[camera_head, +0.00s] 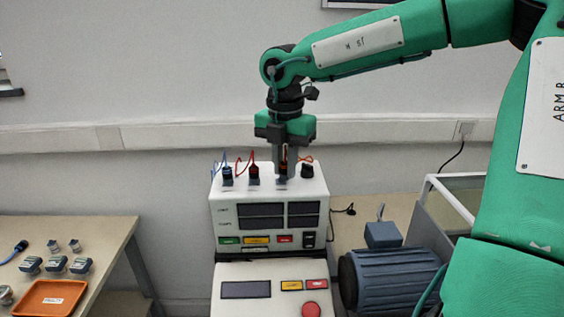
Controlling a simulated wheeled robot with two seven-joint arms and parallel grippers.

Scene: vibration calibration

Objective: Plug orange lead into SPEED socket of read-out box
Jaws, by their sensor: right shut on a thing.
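The white read-out box (221,212) stands in the middle with dark display windows on its front and a row of plugs along its top. My right gripper (284,172) points straight down over the box top and is shut on the orange lead's plug (284,160), which shows as a narrow orange-red strip between the fingers. The plug's lower end is at the box top. I cannot tell whether it is seated in a socket, and I cannot read the socket labels. A bit of orange lead (302,159) curves just right of the fingers. My left gripper is out of view.
A blue plug (227,173) and a red plug (253,171) stand left of the fingers; a black piece (307,171) stands close on the right. A control panel (230,306) with a red button is in front. A blue motor (392,280) is at right, an orange tray (48,298) at left.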

